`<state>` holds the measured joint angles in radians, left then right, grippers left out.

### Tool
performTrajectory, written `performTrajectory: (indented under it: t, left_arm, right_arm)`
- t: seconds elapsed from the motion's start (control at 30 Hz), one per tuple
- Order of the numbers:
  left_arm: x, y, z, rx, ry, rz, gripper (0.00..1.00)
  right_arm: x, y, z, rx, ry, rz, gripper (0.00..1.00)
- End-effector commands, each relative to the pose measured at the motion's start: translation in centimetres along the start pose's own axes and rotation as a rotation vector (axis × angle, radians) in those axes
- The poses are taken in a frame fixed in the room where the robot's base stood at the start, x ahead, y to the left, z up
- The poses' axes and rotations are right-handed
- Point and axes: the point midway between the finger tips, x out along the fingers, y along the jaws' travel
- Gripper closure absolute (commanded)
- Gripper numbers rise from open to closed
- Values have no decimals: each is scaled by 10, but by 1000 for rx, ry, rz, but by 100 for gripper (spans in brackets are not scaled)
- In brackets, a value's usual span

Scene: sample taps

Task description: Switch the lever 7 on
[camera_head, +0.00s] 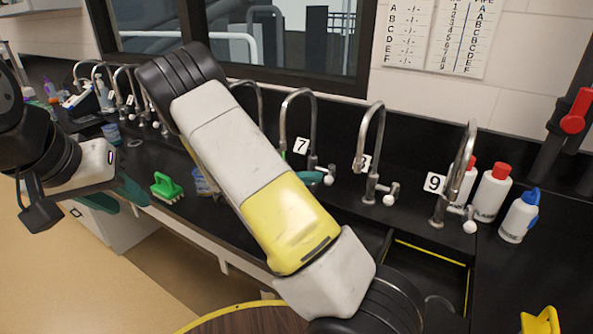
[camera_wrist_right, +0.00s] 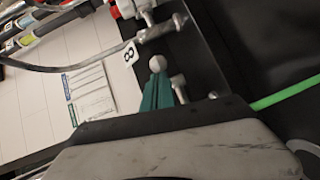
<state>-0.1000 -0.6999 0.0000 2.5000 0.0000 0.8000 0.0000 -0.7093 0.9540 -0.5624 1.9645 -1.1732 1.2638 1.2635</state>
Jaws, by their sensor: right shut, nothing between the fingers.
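The lever of tap 7 ends in a white ball knob (camera_head: 328,180), just right of the sign marked 7 (camera_head: 301,145) and below the arched metal tap (camera_head: 284,120). My right gripper (camera_head: 312,177) is mostly hidden behind my own arm. Its teal fingertips show just left of the knob, very close to it; I cannot tell whether they touch. In the right wrist view the shut, empty teal fingers (camera_wrist_right: 157,85) point at a white ball knob (camera_wrist_right: 157,62) right at their tips. My left gripper (camera_head: 120,194) is at the left, its teal fingers apart, away from tap 7.
Taps 8 (camera_head: 370,150) and 9 (camera_head: 460,160) stand to the right with similar knobs. White bottles (camera_head: 491,195) stand beyond them. A green brush (camera_head: 166,187) lies on the black counter at the left. A sink edge (camera_head: 430,254) is at the front right.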

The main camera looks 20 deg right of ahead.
Motion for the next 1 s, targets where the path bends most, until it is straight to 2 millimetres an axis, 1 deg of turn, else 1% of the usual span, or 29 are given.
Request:
performTrajectory:
  t: [0.13,0.4,0.7,1.0]
  left_arm:
    - [0,0,0,0,0,0,64]
    - [0,0,0,0,0,0,64]
    - [0,0,0,0,0,0,64]
    - [0,0,0,0,0,0,64]
  right_arm:
    - [3,2,6,-17,94,-12,100]
    - [15,4,20,-40,268,-39,100]
    - [27,7,29,-38,264,-37,100]
    - [31,8,31,-37,263,-36,100]
